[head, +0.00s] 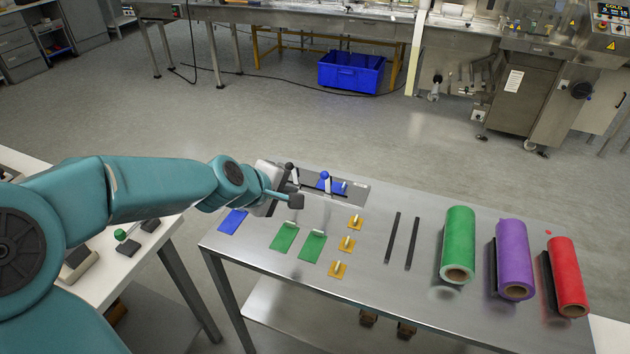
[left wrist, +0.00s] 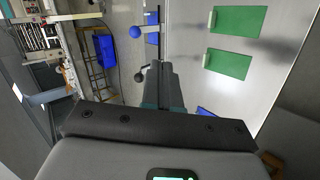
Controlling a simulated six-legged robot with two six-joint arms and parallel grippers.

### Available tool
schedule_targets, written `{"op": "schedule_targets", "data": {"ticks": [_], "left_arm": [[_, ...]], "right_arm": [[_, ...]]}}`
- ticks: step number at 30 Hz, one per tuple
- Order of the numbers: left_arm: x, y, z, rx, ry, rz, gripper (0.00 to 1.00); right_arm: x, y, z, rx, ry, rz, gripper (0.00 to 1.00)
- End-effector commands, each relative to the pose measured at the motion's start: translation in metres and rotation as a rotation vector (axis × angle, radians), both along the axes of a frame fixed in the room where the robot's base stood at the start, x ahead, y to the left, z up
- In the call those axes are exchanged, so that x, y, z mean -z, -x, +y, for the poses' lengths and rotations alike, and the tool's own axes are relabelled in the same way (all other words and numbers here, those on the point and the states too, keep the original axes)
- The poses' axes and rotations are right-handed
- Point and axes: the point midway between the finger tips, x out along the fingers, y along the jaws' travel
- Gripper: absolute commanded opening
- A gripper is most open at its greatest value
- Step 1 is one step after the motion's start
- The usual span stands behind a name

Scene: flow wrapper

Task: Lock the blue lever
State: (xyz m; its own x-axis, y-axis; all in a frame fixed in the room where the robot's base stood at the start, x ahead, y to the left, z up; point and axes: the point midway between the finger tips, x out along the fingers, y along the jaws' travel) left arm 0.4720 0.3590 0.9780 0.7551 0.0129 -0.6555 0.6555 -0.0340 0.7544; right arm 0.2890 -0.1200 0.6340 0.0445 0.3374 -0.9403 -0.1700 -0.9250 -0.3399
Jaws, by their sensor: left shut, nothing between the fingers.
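The blue lever has a blue ball knob (head: 325,175) on a short upright arm. It stands on a grey base plate (head: 358,192) at the table's back left edge. The blue knob also shows near the top of the left wrist view (left wrist: 135,31). A similar lever with a black knob (head: 289,166) stands left of it, and its knob also shows in the left wrist view (left wrist: 139,77). My left gripper (head: 294,195) is shut and empty. It is beside the black-knobbed lever and left of the blue lever, apart from the blue knob. My right gripper is out of view.
Green plates (head: 284,237), a blue plate (head: 232,222) and yellow plates (head: 347,244) with pegs lie on the metal table (head: 410,293).

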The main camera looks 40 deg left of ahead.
Motion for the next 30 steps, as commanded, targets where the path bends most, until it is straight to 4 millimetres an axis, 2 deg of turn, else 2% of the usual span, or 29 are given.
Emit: {"op": "schedule_targets", "data": {"ticks": [1, 11, 13, 18, 30], "left_arm": [[0.012, -0.008, -0.001, 0.004, 0.002, 0.005, 0.0], [0.058, -0.064, -0.001, 0.003, 0.0, 0.003, 0.0], [0.047, -0.077, 0.0, 0.003, 0.001, 0.002, 0.0], [0.046, -0.097, 0.001, 0.001, 0.001, 0.002, 0.0], [0.048, -0.104, 0.001, 0.001, 0.0, 0.001, 0.0]], "right_arm": [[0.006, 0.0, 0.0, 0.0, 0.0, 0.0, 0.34], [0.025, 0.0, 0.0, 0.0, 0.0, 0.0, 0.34], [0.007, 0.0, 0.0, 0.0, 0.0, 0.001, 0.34], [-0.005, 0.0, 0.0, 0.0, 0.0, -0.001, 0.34], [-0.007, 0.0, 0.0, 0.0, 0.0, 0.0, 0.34]]}}
